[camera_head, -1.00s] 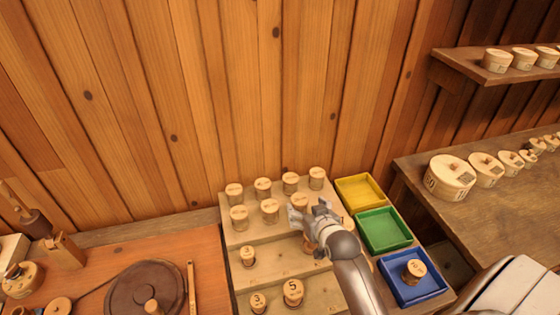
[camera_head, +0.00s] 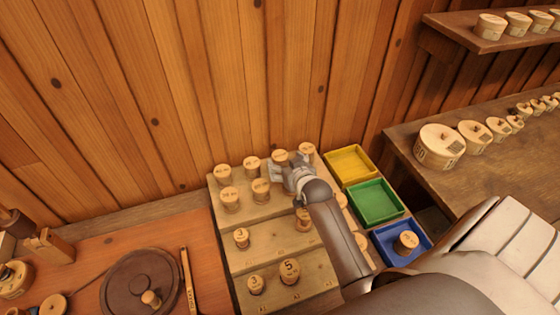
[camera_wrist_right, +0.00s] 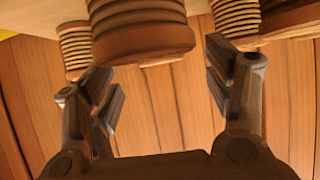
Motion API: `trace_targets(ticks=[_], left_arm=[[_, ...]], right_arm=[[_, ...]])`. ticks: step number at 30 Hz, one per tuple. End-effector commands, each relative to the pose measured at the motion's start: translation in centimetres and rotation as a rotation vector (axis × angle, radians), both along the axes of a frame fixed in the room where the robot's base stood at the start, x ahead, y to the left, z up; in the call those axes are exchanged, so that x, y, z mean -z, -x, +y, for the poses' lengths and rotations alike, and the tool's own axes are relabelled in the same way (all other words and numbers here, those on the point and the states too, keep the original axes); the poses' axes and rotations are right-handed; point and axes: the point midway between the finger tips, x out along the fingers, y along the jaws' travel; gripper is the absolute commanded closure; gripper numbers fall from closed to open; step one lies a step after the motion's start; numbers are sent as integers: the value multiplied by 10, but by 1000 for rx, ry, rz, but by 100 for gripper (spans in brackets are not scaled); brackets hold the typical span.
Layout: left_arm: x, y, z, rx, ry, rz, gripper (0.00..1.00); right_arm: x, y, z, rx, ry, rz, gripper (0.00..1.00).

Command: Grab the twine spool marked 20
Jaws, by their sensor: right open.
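Several pale wooden spools stand on a stepped rack (camera_head: 270,215). I cannot read a 20 on any of them; the labels on the upper steps are too small. My right gripper (camera_head: 290,172) is over the upper steps, just in front of a back-row spool (camera_head: 280,157), and partly covers that area. In the right wrist view, the open jaws (camera_wrist_right: 158,85) are empty. A large ribbed spool (camera_wrist_right: 140,30) stands beyond them, near the gap, with narrower spools to the left (camera_wrist_right: 75,45) and right (camera_wrist_right: 236,18). My left gripper is not in view.
Yellow (camera_head: 350,165), green (camera_head: 376,203) and blue (camera_head: 402,258) trays line the rack's right side; a spool (camera_head: 406,242) stands in the blue one. Neighbouring spools stand close to the gripper. A plank wall (camera_head: 180,90) rises behind.

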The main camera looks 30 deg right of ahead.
Motion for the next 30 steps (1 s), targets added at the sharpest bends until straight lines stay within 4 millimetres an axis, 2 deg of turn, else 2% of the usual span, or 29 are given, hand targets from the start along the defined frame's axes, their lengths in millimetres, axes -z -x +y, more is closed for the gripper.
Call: trace_targets(ticks=[4,12,24,30], left_arm=[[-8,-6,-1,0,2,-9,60],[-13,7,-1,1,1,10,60],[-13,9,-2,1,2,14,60],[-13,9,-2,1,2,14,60]], right_arm=[[5,-12,-4,0,-1,0,26],[20,-34,-9,0,-1,0,26],[24,-40,-11,0,0,-1,26],[24,-40,-11,0,0,-1,51]])
